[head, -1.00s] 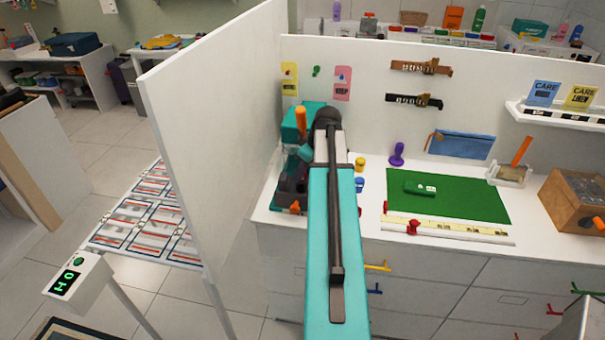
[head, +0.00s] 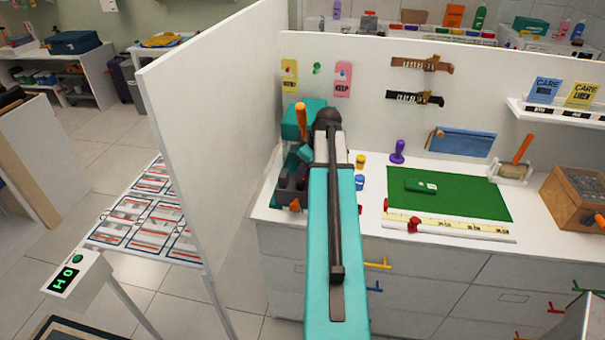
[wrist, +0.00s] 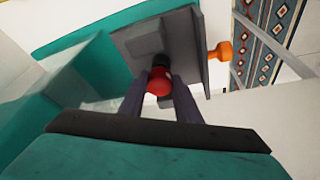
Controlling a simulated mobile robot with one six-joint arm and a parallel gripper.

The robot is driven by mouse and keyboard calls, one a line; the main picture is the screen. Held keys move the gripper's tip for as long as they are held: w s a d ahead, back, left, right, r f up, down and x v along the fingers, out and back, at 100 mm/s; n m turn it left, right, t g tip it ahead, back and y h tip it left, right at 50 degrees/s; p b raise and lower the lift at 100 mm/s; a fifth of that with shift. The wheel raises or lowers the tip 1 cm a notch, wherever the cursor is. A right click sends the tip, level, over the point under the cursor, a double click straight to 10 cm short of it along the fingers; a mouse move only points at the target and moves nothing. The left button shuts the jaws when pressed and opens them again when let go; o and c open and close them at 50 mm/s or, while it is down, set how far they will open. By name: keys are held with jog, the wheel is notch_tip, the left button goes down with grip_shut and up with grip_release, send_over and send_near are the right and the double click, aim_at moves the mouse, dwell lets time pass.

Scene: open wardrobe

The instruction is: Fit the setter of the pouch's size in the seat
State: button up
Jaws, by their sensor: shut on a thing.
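In the wrist view my gripper (wrist: 160,98) is shut on a small red-ended piece (wrist: 159,82), which looks like a setter. The piece is against or just in front of a grey block and plate (wrist: 190,50) of the teal press; I cannot tell whether it sits in the seat. In the head view the teal press (head: 299,121) with its orange lever stands at the counter's left end, partly behind my arm, which hides my gripper. A yellow setter (head: 361,161) and a blue setter (head: 360,182) stand right of it. A blue pouch (head: 464,142) is at the back.
A white partition (head: 205,150) rises close to the press's left. An orange knob (wrist: 218,52) sticks out beside the grey plate. A green mat (head: 470,202), a purple-handled tool (head: 397,152), a ruler (head: 450,226) and a wooden box (head: 575,197) lie to the right.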

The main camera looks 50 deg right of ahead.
jog(key=shift+f+b, duration=0.5)
jog(key=shift+f, duration=0.4)
jog(key=o, duration=1.3)
jog(key=shift+c, duration=0.2)
jog(key=shift+r, duration=0.15)
jog(key=b+v, duration=0.3)
jog(key=v, duration=1)
jog(key=shift+s+r, duration=0.2)
jog(key=shift+r, duration=0.05)
